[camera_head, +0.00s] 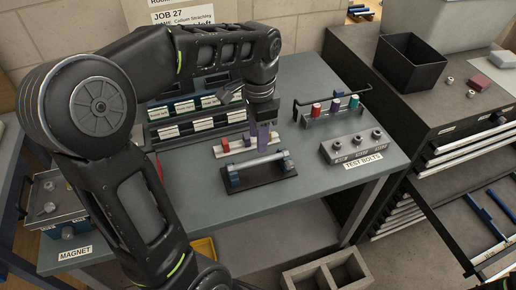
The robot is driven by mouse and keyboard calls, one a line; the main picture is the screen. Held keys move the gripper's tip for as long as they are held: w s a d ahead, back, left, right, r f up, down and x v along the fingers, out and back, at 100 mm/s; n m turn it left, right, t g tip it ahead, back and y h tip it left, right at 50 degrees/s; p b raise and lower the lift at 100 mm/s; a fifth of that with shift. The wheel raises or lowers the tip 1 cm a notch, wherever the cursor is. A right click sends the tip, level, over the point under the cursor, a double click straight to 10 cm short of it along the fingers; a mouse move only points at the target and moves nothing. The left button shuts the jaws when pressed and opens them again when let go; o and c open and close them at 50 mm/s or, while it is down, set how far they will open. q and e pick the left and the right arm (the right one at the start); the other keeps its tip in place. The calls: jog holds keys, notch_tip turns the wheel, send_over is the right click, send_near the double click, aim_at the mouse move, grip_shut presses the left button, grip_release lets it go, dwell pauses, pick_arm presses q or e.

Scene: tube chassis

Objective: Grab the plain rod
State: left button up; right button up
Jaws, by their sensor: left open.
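A plain silver rod (258,162) lies level across a small black stand (262,178), with blue-grey supports at both ends. My left arm reaches in from the left and bends down over the table. My left gripper (262,124) points down just behind the rod, over a pale strip with red and purple blocks (263,137). The gripper is open, but its fingertips are small and dark, and partly hard to tell from the blocks. It is apart from the rod. My right gripper does not show.
A rack with coloured cylinders (335,106) and a grey block labelled TEST BOLTS (351,150) stand to the right. Labelled bins (195,114) stand behind. A black open box (409,66) sits on the right cabinet. The grey tabletop (225,221) is clear in front of the stand.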

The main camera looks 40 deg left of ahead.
aim_at(259, 160)
pick_arm(q)
jog(key=shift+s+d+r, duration=0.15)
jog(key=shift+s+d, duration=0.05)
jog(key=shift+s, duration=0.05)
jog(key=shift+w+f, duration=0.1)
jog(key=shift+f, duration=1.3)
jog(key=shift+f+p, duration=0.8)
jog(key=shift+f, duration=1.8)
grip_shut()
